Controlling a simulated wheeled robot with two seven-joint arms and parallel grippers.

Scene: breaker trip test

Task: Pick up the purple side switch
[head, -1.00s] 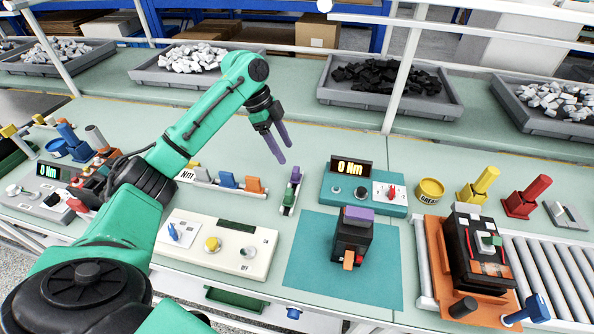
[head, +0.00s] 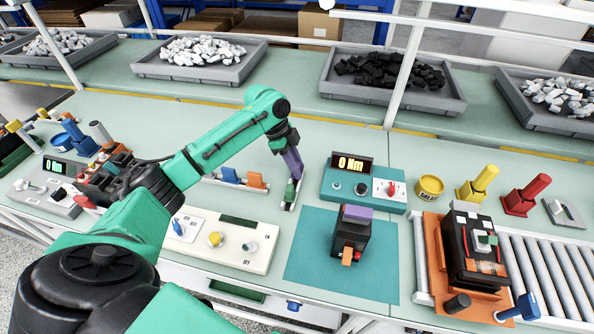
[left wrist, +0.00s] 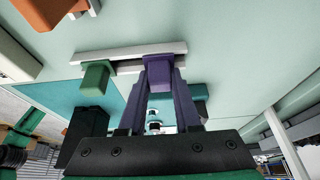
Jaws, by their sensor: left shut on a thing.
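The purple side switch (left wrist: 158,70) sits between the two purple fingers of my left gripper (left wrist: 160,90) in the left wrist view. The gripper is shut on it. The switch is at one end of a short pale rail (left wrist: 120,53), and a green switch (left wrist: 96,78) stands beside it on that rail. In the head view my left gripper (head: 293,166) points down over the rail and its fingers largely hide the purple switch. The green switch (head: 290,190) shows just below the fingertips. I cannot tell whether the purple switch is clear of the rail. My right gripper is not in view.
A teal meter box (head: 364,192) stands just right of the rail. A black breaker (head: 350,240) with a purple top stands on a teal mat (head: 305,262). A rail with blue and orange switches (head: 256,180) lies left. A white panel (head: 225,243) lies in front.

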